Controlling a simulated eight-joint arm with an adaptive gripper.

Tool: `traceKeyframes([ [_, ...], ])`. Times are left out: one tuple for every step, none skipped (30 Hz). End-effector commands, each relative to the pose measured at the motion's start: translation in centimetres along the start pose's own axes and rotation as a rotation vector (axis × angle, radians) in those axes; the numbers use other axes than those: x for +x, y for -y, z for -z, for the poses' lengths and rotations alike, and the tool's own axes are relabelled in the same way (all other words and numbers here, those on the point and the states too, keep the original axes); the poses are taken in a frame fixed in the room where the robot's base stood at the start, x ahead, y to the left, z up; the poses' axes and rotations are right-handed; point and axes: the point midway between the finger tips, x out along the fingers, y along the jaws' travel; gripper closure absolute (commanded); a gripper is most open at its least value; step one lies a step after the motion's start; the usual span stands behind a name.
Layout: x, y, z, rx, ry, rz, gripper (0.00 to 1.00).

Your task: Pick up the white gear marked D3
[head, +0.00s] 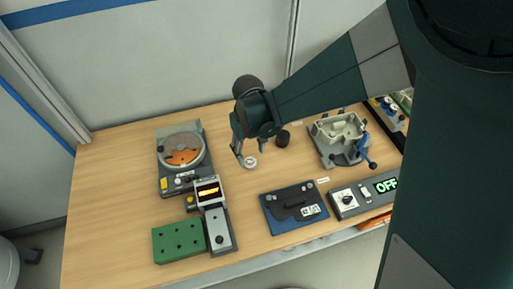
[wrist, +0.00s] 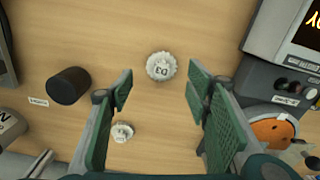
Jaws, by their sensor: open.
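The white gear marked D3 (wrist: 160,67) lies flat on the table with its lettered face up. In the wrist view it sits just beyond the fingertips, roughly centred between them. My gripper (wrist: 160,90) is open and empty, pointing down above the table. A smaller white gear (wrist: 122,132) lies closer to the left finger; any mark on it is too small to read. In the head view, my gripper (head: 250,150) hangs over the middle of the table, with one white gear (head: 250,162) showing by its fingertips. The other gear is hidden there.
A dark cylinder (head: 282,138) stands right of my gripper. A round feeder with orange contents (head: 183,157) and a green block (head: 179,242) are left. A blue-based fixture (head: 294,221), a grey housing (head: 338,128) and an OFF display box (head: 364,194) are right.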

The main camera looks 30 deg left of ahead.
Motion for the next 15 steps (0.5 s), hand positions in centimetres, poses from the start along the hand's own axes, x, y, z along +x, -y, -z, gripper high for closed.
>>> traceKeyframes([
  [0.0, 0.0, 0.0, 0.0, 0.0, 0.0, 0.51],
  [0.1, 0.0, 0.0, 0.0, 0.0, 0.0, 0.51],
  [0.1, 0.0, 0.0, 0.0, 0.0, 0.0, 0.51],
  [0.2, 0.0, 0.0, 0.0, 0.0, 0.0, 0.51],
  [0.4, 0.0, 0.0, 0.0, 0.0, 0.0, 0.51],
  [0.6, 0.1, 0.0, 0.0, 0.0, 0.0, 0.51],
  [0.8, 0.1, -0.1, 0.0, 0.0, 0.0, 0.51],
  [1.0, 0.1, -0.1, 0.0, 0.0, 0.0, 0.51],
  [1.3, 0.1, -0.1, 0.0, 0.0, 0.0, 0.51],
  [1.6, 0.2, -0.1, 0.0, 0.0, 0.0, 0.51],
  [1.9, 0.2, -0.1, 0.0, 0.0, 0.0, 0.51],
  [2.4, 0.2, -0.1, 0.0, 0.0, 0.0, 0.51],
  [2.7, 0.2, -0.1, 0.0, 0.0, 0.0, 0.51],
  [3.0, 0.3, -0.1, 0.0, 0.0, 0.0, 0.51],
  [3.4, 0.3, -0.1, 0.0, 0.0, 0.0, 0.51],
])
